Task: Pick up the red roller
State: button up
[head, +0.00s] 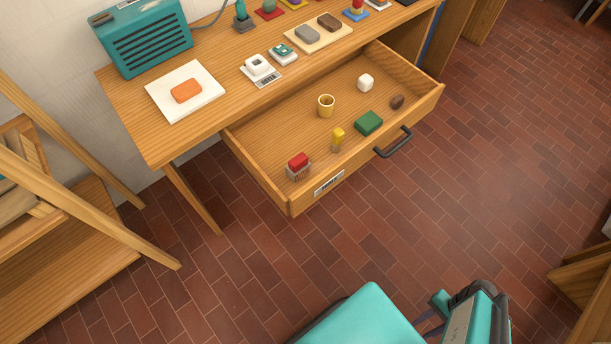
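No thing in the head view is clearly a roller. A small red-topped object (298,161) with a pale, greyish lower part lies in the front left corner of the open drawer; it looks more like a block or brush, and I cannot tell if it is the roller. On the desk, a red piece (268,10) sits at the top edge, and another object with a red top (356,5) is to its right, partly cut off. Teal parts of my arm show at the bottom, far from the drawer. My gripper's fingers are not in view.
The wooden drawer (270,185) is pulled out. A wooden easel-like frame (70,200) stands left. The brick floor (480,200) is clear in front.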

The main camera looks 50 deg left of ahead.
aim_at(300, 162)
jog(key=k, duration=1.1)
jog(key=z, duration=1.85)
jog(key=k, duration=0.15)
jog(key=u, duration=4.3)
jog(key=i, duration=0.45)
jog(key=u, duration=0.1)
